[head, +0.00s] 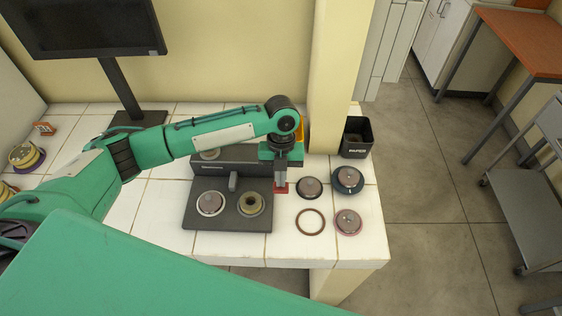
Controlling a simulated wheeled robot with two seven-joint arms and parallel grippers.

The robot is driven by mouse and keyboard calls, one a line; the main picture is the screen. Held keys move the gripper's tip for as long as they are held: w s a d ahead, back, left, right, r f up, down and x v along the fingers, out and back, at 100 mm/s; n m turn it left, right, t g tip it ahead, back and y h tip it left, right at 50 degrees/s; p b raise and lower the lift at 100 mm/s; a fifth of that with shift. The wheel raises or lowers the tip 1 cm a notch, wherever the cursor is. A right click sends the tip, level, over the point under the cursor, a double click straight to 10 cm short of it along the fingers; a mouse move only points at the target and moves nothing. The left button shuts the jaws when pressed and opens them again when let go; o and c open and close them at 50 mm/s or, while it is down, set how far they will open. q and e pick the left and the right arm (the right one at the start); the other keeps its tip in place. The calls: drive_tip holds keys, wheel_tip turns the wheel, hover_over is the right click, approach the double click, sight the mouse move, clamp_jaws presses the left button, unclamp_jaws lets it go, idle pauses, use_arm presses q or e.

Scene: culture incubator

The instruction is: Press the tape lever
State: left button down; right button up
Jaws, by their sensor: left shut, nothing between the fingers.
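A dark grey device (228,222) with a raised back housing sits on the white tiled worktop. A short grey upright part (233,183) stands near its middle. A small red piece (284,187) shows at the device's right edge, partly behind my fingertips; I cannot tell for sure which part is the tape lever. My left gripper (280,186) points down, shut and empty, right over or against the red piece; contact cannot be told. My left arm hides part of the device's back. My right gripper is not in view.
Two round dishes (211,203) (250,204) lie on the device's base. Several round items, including a dark-rimmed one (347,180) and a ring (311,222), lie to the right. A black bin (357,138) stands behind them. A pillar (337,80) and monitor (85,25) rise behind.

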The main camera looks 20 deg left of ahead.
sight(281, 190)
use_arm(q)
drive_tip(key=shift+f, duration=0.25)
drive_tip(key=shift+s+d+f+t+y, duration=0.15)
drive_tip(key=shift+s+f+t, duration=0.15)
drive_tip(key=shift+f+t, duration=0.25)
drive_tip(key=shift+s+f+t+y, duration=0.15)
drive_tip(key=shift+s+f+t, duration=0.15)
drive_tip(key=shift+f+t, duration=0.2)
drive_tip(key=shift+s+f+t, duration=0.2)
drive_tip(key=shift+f+t, duration=0.15)
drive_tip(key=shift+f, duration=0.3)
drive_tip(key=shift+r, duration=0.1)
